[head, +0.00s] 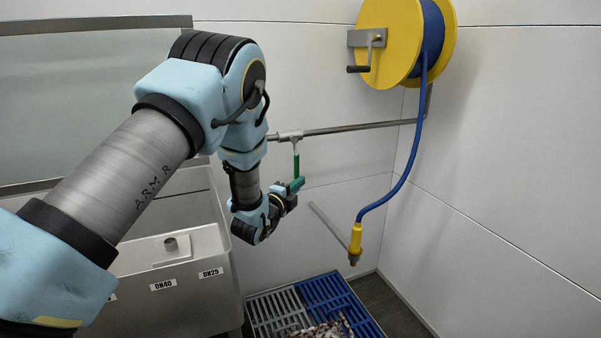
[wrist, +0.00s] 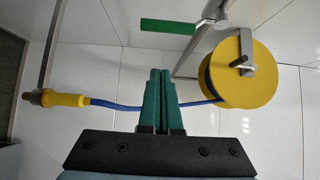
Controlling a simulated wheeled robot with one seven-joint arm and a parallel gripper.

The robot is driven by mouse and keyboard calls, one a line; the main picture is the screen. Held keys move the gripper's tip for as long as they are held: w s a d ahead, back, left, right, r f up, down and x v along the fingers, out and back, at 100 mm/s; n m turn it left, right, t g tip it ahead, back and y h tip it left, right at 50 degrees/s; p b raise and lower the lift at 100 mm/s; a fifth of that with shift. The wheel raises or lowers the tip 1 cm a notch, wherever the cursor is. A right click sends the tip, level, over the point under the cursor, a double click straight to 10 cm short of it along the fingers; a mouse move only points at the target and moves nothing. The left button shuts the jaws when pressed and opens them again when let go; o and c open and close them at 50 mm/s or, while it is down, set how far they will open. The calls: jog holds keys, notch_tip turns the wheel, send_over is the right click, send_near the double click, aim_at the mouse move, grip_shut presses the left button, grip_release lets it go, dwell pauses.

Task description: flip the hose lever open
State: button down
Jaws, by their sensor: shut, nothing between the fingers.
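The green hose lever (head: 296,165) hangs down from a valve (head: 290,136) on the steel wall pipe, roughly square to the pipe. In the wrist view the lever (wrist: 167,27) points left from the valve (wrist: 214,18), beyond my fingertips. My gripper (head: 298,184) has green fingers, shut together with nothing between them. In the head view it appears just below the lever's lower end; whether they touch is unclear. In the wrist view the fingertips (wrist: 160,73) show a gap below the lever in the picture.
A yellow reel (head: 388,42) with a crank holds the blue hose (head: 411,160), which hangs to a yellow nozzle (head: 355,238) right of my gripper. A steel tank (head: 190,285) stands lower left. A blue and grey grate (head: 325,296) lies below. White walls surround the corner.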

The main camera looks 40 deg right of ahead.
aim_at(296, 159)
jog(key=p+x, duration=0.4)
jog(key=x, duration=0.6)
jog(key=shift+w+a+p, duration=0.55)
jog(key=shift+a, duration=0.3)
jog(key=shift+w+a+p, duration=0.5)
jog(key=shift+w+a, duration=0.05)
jog(key=shift+a, duration=0.35)
